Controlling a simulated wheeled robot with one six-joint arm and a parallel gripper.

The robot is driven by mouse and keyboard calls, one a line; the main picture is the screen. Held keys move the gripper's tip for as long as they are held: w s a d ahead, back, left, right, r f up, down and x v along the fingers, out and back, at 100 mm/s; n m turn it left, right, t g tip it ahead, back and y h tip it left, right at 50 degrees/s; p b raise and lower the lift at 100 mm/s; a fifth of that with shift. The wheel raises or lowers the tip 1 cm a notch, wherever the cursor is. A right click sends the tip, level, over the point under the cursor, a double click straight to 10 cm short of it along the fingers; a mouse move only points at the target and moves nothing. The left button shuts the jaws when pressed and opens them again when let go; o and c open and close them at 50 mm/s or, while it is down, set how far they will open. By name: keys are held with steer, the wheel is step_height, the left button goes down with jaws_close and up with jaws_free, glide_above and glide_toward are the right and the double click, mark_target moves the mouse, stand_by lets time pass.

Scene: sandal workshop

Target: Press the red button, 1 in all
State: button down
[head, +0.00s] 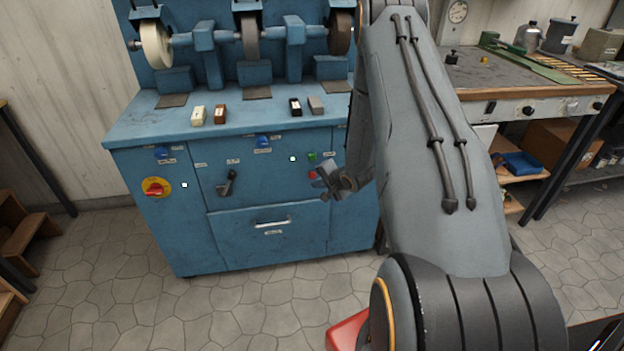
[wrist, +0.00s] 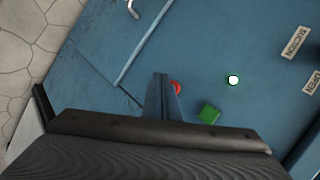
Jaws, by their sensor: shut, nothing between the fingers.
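The red button (head: 312,175) is on the front panel of the blue machine, just below a green button (head: 311,156). In the wrist view the red button (wrist: 176,87) shows partly, right beside my fingertips, which cover some of it. The green button (wrist: 209,114) is fully visible to its lower right. My gripper (head: 322,183) is shut and empty, in front of the panel at the red button. It also shows in the wrist view (wrist: 161,82). I cannot tell whether the fingertips touch the button.
The blue machine (head: 150,220) carries grinding wheels and small blocks on its top. A workbench (head: 500,75) stands at the right. The tiled floor in front is clear.

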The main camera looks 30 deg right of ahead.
steer(key=shift+w+d, duration=0.15)
steer(key=shift+w, duration=0.5)
steer(key=shift+w, duration=0.1)
stand_by(1.6)
steer(key=shift+w+d, duration=0.15)
steer(key=shift+w, duration=0.15)
steer(key=shift+w+d, duration=0.1)
steer(key=shift+w, duration=0.35)
stand_by(0.6)
steer(key=shift+s+r, duration=0.1)
steer(key=shift+s, duration=0.1)
steer(key=shift+s+a+p, duration=0.2)
steer(key=shift+s+p, duration=0.1)
steer(key=shift+s, duration=0.35)
steer(key=shift+s, duration=0.1)
steer(key=shift+s+a+p, duration=0.25)
steer(key=shift+s+p, duration=0.15)
steer(key=shift+s, duration=0.35)
steer(key=shift+s+a+p, duration=0.2)
steer(key=shift+s+p, duration=0.25)
steer(key=shift+s, duration=0.35)
steer(key=shift+s+a+p, duration=0.25)
steer(key=shift+s+p, duration=0.15)
steer(key=shift+s, duration=0.35)
